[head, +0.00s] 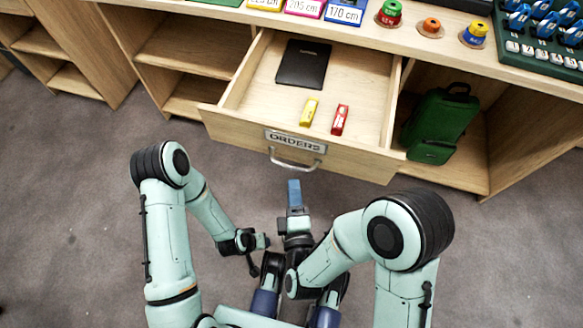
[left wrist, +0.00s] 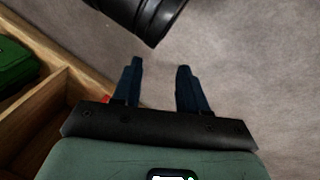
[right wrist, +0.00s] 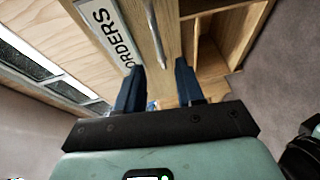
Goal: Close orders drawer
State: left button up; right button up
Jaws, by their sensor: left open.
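The orders drawer (head: 225,122) is pulled out of the wooden counter, with an ORDERS label (head: 296,141) and a metal bar handle (head: 297,163) on its front. My right gripper (head: 294,184) is in front of the handle, a short way off it. In the right wrist view, its blue fingers (right wrist: 159,66) are apart with nothing between them, and the handle (right wrist: 157,38) lies ahead, in line with the gap. My left gripper's fingers (left wrist: 160,66) are apart and empty in the left wrist view. In the head view its fingers are hard to make out.
The drawer holds a black flat item (head: 303,64), a yellow item (head: 309,112) and a red item (head: 340,120). A green bag (head: 440,122) stands in the cubby to the right. Goods line the counter top. The grey floor before the drawer is clear except for my arms.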

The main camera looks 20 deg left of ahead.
aim_at(290, 166)
jog(key=x, duration=0.8)
grip_shut()
